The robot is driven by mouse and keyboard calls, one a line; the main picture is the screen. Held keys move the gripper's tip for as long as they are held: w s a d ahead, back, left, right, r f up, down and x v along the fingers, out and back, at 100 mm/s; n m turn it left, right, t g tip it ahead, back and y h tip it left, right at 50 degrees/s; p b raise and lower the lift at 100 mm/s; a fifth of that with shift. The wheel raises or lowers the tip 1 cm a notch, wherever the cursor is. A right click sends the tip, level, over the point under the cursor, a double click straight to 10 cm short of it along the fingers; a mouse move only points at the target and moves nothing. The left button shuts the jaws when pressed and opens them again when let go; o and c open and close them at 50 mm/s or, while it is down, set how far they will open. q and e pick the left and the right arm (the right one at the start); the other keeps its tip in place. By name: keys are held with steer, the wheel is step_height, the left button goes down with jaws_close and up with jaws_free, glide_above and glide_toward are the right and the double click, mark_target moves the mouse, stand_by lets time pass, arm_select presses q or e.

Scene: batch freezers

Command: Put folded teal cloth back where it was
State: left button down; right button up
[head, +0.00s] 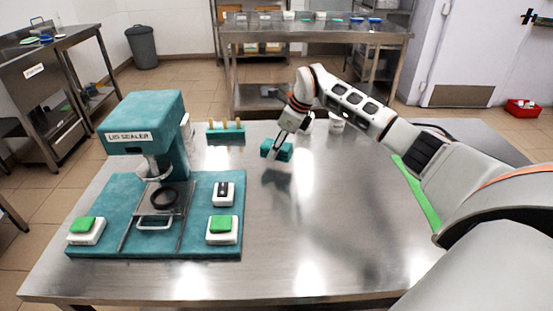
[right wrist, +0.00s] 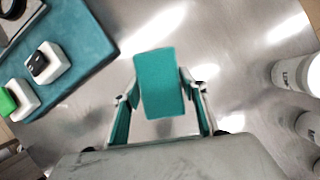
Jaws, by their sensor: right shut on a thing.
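The folded teal cloth (head: 277,151) is a small block-shaped bundle near the back middle of the steel table. My right gripper (head: 279,146) is shut on it, coming from above and behind. In the right wrist view the cloth (right wrist: 159,84) sits between the two fingers of the right gripper (right wrist: 160,100), with bare steel around it. My left gripper is not in view.
A teal lid sealer (head: 145,120) on a teal base stands at the left of the table. A teal rack (head: 226,134) is left of the cloth. White containers (right wrist: 290,76) stand to the right in the wrist view. The table's front middle is clear.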

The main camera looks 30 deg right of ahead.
mark_target(277, 166)
steer(key=shift+f, duration=2.1)
steer(key=shift+f, duration=0.2)
steer(key=o, duration=1.2)
steer(key=shift+c, duration=0.2)
steer(key=shift+r, duration=0.1)
steer(key=p+v, duration=0.1)
steer(key=v, duration=1.1)
steer(key=shift+r, duration=0.1)
